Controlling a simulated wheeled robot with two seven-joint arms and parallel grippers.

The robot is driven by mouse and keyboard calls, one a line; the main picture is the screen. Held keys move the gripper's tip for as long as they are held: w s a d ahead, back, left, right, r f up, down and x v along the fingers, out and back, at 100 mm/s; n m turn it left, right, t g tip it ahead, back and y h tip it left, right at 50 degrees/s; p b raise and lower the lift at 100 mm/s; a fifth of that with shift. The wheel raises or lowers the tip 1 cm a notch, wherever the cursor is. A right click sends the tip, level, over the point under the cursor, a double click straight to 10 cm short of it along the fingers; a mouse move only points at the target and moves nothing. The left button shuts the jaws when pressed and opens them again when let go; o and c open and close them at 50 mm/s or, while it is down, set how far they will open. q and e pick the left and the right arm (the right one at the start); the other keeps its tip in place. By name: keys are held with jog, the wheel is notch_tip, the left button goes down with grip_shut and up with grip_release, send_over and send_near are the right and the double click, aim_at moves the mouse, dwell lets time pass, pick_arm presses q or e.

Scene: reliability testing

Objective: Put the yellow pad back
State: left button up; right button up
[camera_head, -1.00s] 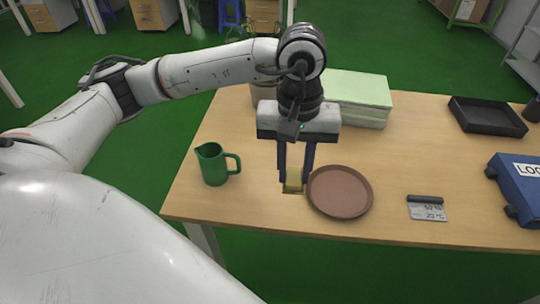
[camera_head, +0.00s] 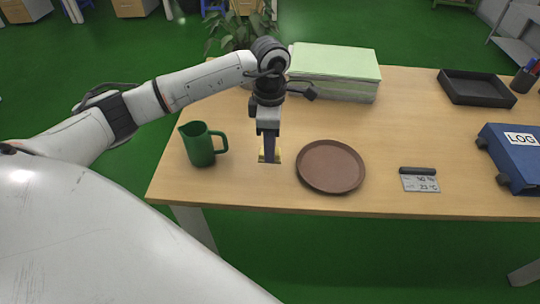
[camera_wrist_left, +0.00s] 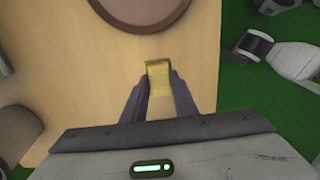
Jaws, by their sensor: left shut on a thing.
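The yellow pad (camera_head: 277,156) is mostly hidden behind my left gripper (camera_head: 269,158) in the head view, with its edges showing on both sides. My left gripper points down and is shut on the pad. In the left wrist view, the yellow pad (camera_wrist_left: 159,78) sits between the dark fingertips (camera_wrist_left: 159,90). The gripper is over the table, between the green jug and the brown round tray. I cannot tell whether the pad touches the tabletop. My right gripper is not in view.
The green jug (camera_head: 202,146) stands left of the gripper; the brown round tray (camera_head: 331,168) lies right. A pale green stack (camera_head: 334,72) is behind.

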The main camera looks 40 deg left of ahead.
pick_arm(q)
notch_tip(320, 180, down, 4)
jog(key=shift+r, duration=0.1)
jog(key=shift+f, duration=0.25)
jog(key=o, duration=1)
jog(key=shift+c, duration=0.2)
jog(key=shift+r, duration=0.15)
